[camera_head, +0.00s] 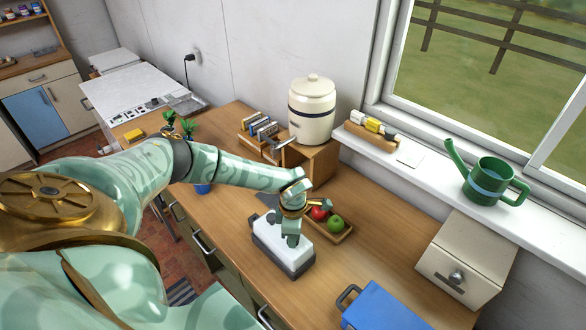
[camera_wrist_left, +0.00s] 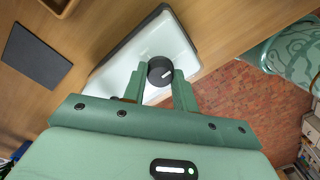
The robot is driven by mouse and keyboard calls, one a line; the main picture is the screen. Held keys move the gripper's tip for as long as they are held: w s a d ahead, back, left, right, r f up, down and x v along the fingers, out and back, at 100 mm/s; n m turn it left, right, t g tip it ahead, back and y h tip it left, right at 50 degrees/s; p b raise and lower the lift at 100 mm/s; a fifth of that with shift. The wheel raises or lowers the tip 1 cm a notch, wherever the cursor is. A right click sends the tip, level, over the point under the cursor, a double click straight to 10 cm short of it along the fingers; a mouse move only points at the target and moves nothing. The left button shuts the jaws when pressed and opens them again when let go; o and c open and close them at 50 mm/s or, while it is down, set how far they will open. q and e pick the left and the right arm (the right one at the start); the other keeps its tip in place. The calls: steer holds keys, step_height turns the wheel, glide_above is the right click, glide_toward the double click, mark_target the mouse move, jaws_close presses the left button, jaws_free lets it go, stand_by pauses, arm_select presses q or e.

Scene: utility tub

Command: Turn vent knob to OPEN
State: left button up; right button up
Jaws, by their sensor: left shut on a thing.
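A white box with a dark grey rim (camera_head: 272,243) lies on the wooden counter; it also shows in the left wrist view (camera_wrist_left: 118,82). A round black vent knob (camera_wrist_left: 160,69) with a short white pointer mark sits on its top. My left gripper (camera_head: 293,238) reaches down onto the box, and in the left wrist view its two green fingers (camera_wrist_left: 159,78) are shut on opposite sides of the knob. In the head view the gripper hides the knob. No OPEN label is legible. My right gripper is not in view.
A wooden tray (camera_head: 341,237) with a red and a green apple (camera_head: 335,223) stands close behind the gripper. A dark flat pad (camera_wrist_left: 37,55) lies beside the box. A blue case (camera_head: 385,308) and a cream drawer box (camera_head: 462,262) stand to the right. The counter's front edge is near.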

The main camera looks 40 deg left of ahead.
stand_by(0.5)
arm_select(q)
steer(key=o, duration=1)
steer(key=shift+r, duration=0.1)
step_height(320, 180, up, 16)
steer(key=shift+w+a+b, duration=0.25)
steer(key=shift+w+b, duration=0.05)
steer(key=shift+b, duration=0.05)
